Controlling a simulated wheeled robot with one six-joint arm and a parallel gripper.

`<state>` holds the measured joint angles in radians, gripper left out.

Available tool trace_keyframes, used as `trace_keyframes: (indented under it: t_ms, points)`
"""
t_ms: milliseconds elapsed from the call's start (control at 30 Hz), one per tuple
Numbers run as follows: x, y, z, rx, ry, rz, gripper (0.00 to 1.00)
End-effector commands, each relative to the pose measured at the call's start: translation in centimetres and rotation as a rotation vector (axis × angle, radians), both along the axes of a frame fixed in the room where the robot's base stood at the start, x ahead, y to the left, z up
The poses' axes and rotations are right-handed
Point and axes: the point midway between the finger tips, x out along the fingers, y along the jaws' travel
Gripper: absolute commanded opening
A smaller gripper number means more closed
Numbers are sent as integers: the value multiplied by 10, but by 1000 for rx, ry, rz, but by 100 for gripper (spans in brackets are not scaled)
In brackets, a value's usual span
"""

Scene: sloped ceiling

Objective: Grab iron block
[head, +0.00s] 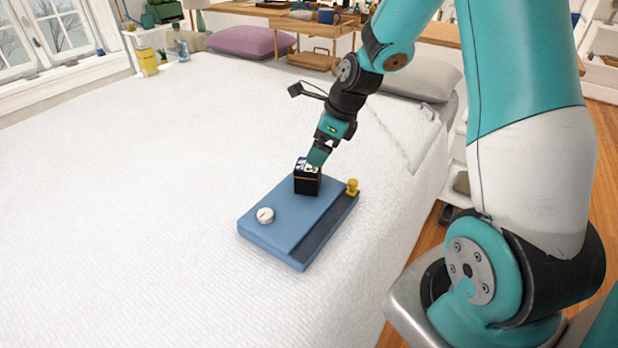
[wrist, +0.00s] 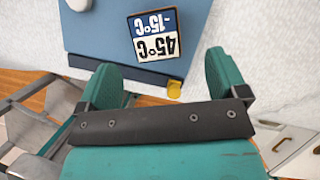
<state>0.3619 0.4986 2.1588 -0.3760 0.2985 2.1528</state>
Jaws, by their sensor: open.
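A small dark block (head: 307,184) with a thin gold line on its side and a printed top stands upright on a blue board (head: 268,241). It is the only block I see, though its material cannot be told. In the wrist view, the block's top (wrist: 158,35) reads "45°C" and "-15°C" upside down. My gripper (head: 318,153) is at the block's upper far side in the head view, partly overlapping it. In the wrist view, my gripper (wrist: 163,75) is open, its two green fingers apart and nothing between them. The block lies beyond the fingertips, roughly centred.
A white round piece (head: 265,215) sits on the board's left part. A yellow knob-like piece (head: 352,187) stands at its right corner, close to the block. The board lies on a white bed (head: 150,200), with wide clear space left. Pillows and a wooden desk are behind.

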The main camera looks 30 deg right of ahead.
Motion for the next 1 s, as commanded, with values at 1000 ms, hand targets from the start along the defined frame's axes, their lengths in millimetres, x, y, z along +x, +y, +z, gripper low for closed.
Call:
trace_keyframes:
  t_ms: [1000]
  points:
    - [20, 29, -81, -4, 2, 1, 78]
